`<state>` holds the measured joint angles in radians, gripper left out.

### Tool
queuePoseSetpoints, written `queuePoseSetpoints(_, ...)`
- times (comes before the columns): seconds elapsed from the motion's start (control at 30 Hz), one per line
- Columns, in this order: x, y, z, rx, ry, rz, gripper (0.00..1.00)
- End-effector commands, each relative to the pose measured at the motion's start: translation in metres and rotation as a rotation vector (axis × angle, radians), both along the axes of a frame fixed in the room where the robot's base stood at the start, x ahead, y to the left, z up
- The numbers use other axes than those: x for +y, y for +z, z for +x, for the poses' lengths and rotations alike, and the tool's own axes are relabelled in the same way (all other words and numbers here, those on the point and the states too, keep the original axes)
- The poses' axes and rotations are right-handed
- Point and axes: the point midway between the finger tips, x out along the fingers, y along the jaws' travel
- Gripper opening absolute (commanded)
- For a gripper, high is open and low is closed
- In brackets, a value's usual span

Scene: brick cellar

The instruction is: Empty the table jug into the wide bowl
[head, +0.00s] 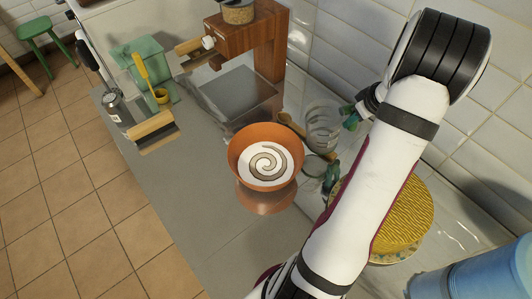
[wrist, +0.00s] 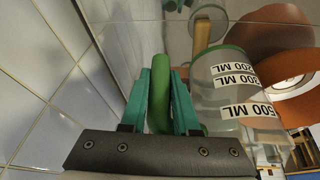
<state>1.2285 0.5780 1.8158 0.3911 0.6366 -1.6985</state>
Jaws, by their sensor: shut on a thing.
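The wide bowl (head: 235,165) is orange-brown with a pale spiral inside, and stands upright on the shiny counter. It shows partly at the right of the wrist view (wrist: 270,35). The table jug (head: 322,122) is clear, with a green rim and ML labels; it is just right of the bowl. In the wrist view the jug (wrist: 225,85) stands right of the fingers. My gripper (head: 350,116) has teal fingers, shut on the jug's green handle (wrist: 160,100). Its fingers also show in the wrist view (wrist: 172,85). I cannot tell the jug's contents or its height above the counter.
A wooden stand (head: 268,45) is at the back, near the tiled wall (head: 345,45). A wooden utensil (head: 291,124) lies behind the jug. The counter's front left (head: 165,190) is clear.

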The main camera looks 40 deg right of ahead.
Motion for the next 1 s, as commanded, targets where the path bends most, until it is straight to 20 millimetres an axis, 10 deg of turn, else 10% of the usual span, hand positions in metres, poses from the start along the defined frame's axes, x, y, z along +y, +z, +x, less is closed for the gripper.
queuePoseSetpoints(0.27,-0.004,-0.027,-0.001,-0.033,0.0,0.088,0.0)
queuePoseSetpoints(0.6,-0.005,0.027,-0.001,-0.038,0.003,0.094,0.0)
queuePoseSetpoints(1.0,0.015,0.042,0.023,-0.035,0.022,0.094,0.0)
